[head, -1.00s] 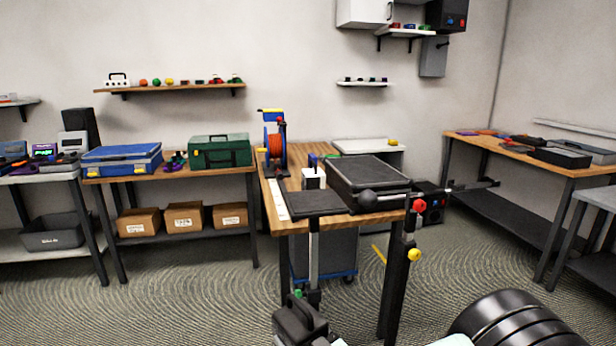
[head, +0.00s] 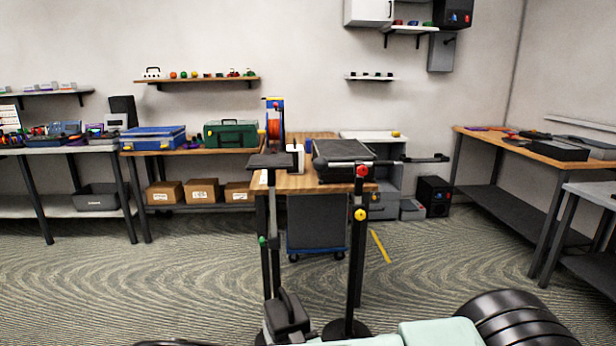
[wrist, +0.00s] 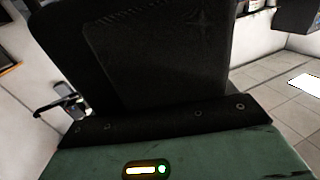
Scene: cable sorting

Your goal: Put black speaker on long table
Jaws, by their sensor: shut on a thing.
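In the wrist view a large dark block with a finely grained face, the black speaker (wrist: 160,55), fills the upper middle. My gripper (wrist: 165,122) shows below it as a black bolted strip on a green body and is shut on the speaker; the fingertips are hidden. The head view does not show this grip. Candidates for the long table are the central wooden table (head: 300,184), the left wooden table (head: 215,151) and the right wooden table (head: 480,134). I cannot tell which one is meant.
The central table carries a black case (head: 342,150) and a cable reel (head: 274,125). The left one holds a blue case (head: 153,139) and a green toolbox (head: 230,134). A black box (head: 433,195) stands on the floor. Open carpet lies in front at left.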

